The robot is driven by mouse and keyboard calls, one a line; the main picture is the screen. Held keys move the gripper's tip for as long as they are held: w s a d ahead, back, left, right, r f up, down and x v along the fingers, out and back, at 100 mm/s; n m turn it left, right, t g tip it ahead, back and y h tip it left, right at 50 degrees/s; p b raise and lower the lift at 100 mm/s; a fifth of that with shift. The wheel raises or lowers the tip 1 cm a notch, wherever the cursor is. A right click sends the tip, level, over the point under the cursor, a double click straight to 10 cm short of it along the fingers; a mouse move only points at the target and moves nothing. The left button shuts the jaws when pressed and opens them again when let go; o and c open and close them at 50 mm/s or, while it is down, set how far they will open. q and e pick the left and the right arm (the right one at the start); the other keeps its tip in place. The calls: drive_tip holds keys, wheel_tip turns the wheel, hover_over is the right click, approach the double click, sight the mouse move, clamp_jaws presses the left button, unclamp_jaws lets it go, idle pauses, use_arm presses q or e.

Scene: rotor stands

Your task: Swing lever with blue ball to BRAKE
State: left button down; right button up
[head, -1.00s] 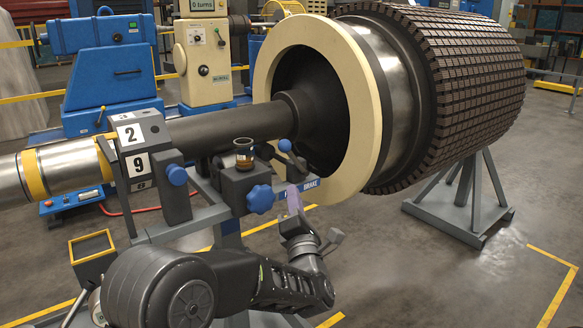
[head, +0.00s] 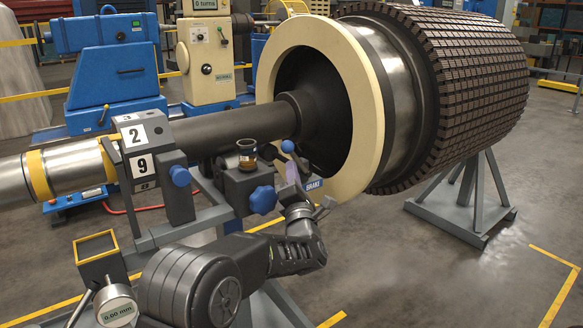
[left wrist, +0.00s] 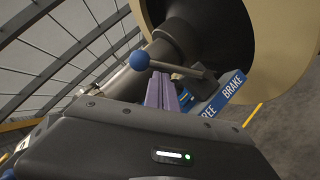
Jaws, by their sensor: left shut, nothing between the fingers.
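The lever's blue ball (head: 287,146) stands in front of the cream ring, above the bearing block. In the left wrist view the ball (left wrist: 139,60) is at the left end of a dark lever (left wrist: 178,69), whose hub is to the right. A blue plate (left wrist: 225,93) beside it reads FREE at its near end and BRAKE at its far end. The ball points away from the BRAKE end. My left gripper (head: 291,172) is shut and empty, its purple fingers (left wrist: 160,92) just below the ball and lever. I cannot tell whether they touch. My right gripper is not in view.
A blue star knob (head: 262,200) and an amber oil cup (head: 247,155) sit on the bearing block left of my gripper. The cream ring (head: 367,110) and large rotor (head: 470,75) stand behind and right. A dial gauge (head: 117,306) stands at lower left.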

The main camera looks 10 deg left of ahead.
sight(295, 154)
use_arm(q)
drive_tip(key=shift+w+a+r, duration=0.15)
drive_tip(key=shift+w+a, duration=0.1)
drive_tip(key=shift+w, duration=0.2)
drive_tip(key=shift+w+d+r+m+h+p, duration=0.15)
drive_tip(key=shift+r+m+h+p, duration=0.25)
drive_tip(key=shift+m, duration=0.3)
drive_tip(key=shift+w+d+r+m+g+h+p, duration=0.15)
drive_tip(key=shift+w+r+m+g+h+p, duration=0.1)
drive_tip(key=shift+r+m+h+p, duration=0.15)
drive_tip(key=shift+w+d+r+m+g+h+p, duration=0.1)
drive_tip(key=shift+d+r+m+g+h+p, duration=0.15)
drive_tip(key=shift+m, duration=0.25)
drive_tip(key=w+d+r+m+g+h+p, duration=0.1)
drive_tip(key=w+d+m+g+p, duration=0.3)
drive_tip(key=p, duration=1.5)
drive_tip(key=shift+w+d+r+m+g, duration=0.4)
drive_tip(key=shift+w+m, duration=0.7)
drive_tip(key=shift+m, duration=0.6)
drive_tip(key=shift+d, duration=0.1)
